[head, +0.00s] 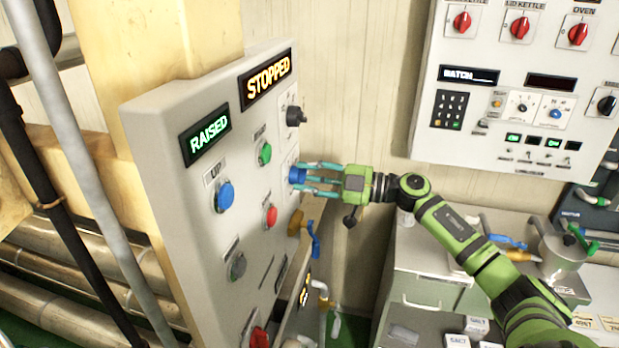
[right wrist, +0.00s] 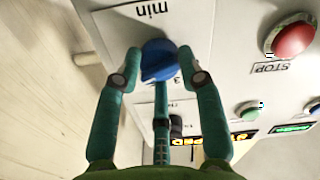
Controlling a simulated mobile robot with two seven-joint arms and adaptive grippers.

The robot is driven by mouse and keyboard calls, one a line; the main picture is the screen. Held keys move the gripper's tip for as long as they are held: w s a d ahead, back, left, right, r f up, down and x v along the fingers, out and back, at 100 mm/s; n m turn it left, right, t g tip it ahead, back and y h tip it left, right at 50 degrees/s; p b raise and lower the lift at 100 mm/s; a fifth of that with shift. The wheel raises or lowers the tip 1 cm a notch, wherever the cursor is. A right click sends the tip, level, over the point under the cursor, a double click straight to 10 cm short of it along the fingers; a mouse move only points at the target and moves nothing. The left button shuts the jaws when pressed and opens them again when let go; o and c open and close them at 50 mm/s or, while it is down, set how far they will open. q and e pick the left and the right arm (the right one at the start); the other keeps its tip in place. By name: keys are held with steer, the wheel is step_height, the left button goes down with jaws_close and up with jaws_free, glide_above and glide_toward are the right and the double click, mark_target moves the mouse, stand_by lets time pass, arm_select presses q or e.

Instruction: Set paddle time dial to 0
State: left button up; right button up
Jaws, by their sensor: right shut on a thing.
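The blue dial (head: 297,175) is on the right part of the light grey control panel (head: 166,130). I take it to be the paddle time dial. In the right wrist view the blue dial (right wrist: 158,58) sits on a white plate marked "min", seen upside down. A "3" shows near it. My right gripper (head: 305,175) reaches it from the right, with its teal fingers around the dial and shut on it. The dial's exact setting is hard to read, as the fingers cover part of the scale. My left gripper is not in view.
A black knob (head: 296,116) is above the dial and an orange-brown knob (head: 296,222) below it. Red STOP (head: 270,214), green (head: 264,152) and blue UP (head: 224,196) buttons are to the left. Displays read RAISED (head: 207,134) and STOPPED (head: 267,78). Another panel (head: 520,80) hangs at upper right.

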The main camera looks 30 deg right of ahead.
steer(key=shift+a+f+n+b, duration=0.1)
steer(key=shift+f+n+b, duration=0.05)
steer(key=shift+n+b, duration=5.65)
steer(key=shift+f+n+b, duration=0.1)
steer(key=shift+n+b, duration=4)
steer(key=shift+n, duration=3.4)
steer(key=o, duration=0.9)
steer(key=shift+o, duration=1.3)
steer(key=shift+r, duration=0.1)
